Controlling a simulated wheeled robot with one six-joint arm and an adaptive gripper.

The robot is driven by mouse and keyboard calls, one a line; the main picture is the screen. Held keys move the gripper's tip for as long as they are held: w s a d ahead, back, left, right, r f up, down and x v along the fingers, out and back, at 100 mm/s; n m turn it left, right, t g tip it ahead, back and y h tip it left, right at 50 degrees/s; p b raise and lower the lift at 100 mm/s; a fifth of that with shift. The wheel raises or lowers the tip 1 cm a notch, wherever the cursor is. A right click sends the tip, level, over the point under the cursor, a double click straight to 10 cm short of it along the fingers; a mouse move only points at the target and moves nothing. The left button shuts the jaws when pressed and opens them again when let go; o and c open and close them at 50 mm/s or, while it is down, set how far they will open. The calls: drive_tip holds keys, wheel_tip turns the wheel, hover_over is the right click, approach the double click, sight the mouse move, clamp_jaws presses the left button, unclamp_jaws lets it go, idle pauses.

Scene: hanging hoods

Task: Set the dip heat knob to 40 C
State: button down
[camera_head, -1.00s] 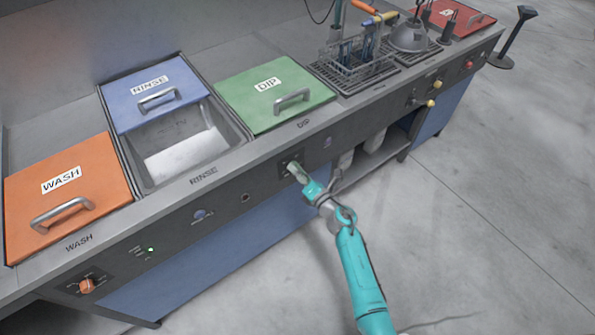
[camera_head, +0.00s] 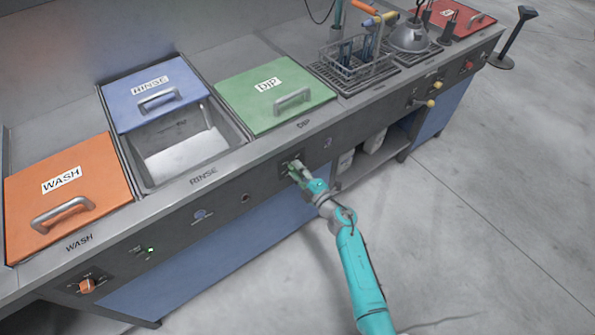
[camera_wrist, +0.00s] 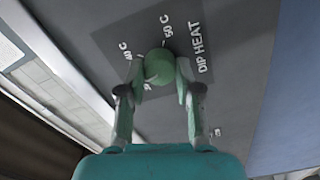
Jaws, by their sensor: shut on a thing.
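The dip heat knob (camera_wrist: 159,65) is a round green knob on a dark plate marked DIP HEAT (camera_wrist: 203,47) in the wrist view. White labels stand around it: one appears to read 40 C (camera_wrist: 125,51) at upper left, another 50 C (camera_wrist: 167,26) above. A third, near the knob's lower edge, is partly hidden. My gripper (camera_wrist: 158,78) has a finger on each side of the knob and is shut on it. I cannot tell where the knob's pointer stands. In the head view my gripper (camera_head: 295,171) is at the front panel below the green DIP lid and covers the knob.
The DIP lid (camera_head: 262,108), the part-open RINSE basin (camera_head: 225,125) and the orange WASH lid (camera_head: 95,165) lie on the counter above. An orange knob (camera_head: 87,286) is on the panel at lower left. The floor in front is clear.

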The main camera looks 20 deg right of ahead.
drive_tip(key=shift+m, duration=5.1)
drive_tip(key=c, duration=0.8)
unclamp_jaws()
drive_tip(key=shift+d, duration=0.1)
drive_tip(key=v, duration=1.2)
